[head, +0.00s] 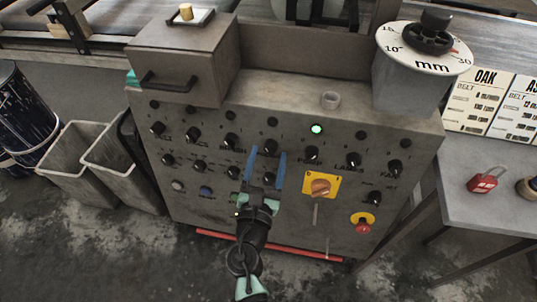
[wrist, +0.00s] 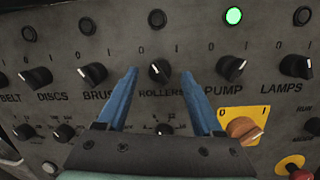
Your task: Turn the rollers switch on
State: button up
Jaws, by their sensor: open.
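The rollers switch (wrist: 160,70) is a black rotary knob on the grey control panel, above the ROLLERS label, with 0 and 1 marks on its upper sides. Its exact pointing direction is hard to tell. The round lamp (wrist: 157,19) above it is dark. My gripper (wrist: 159,75) is open, with one blue finger on each side of the knob in the wrist view; contact does not show. In the head view my gripper (head: 268,152) is in front of the panel's upper knob row, and its fingers partly hide that area.
The pump switch (wrist: 230,68) is just right, under a lit green lamp (wrist: 233,16); the brush switch (wrist: 89,75) is left. An orange knob on a yellow plate (head: 320,186) and a red emergency button (head: 363,224) are lower right. A side table (head: 490,210) stands right.

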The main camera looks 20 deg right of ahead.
jog(key=shift+w+d, duration=0.3)
jog(key=shift+w, duration=0.15)
grip_shut()
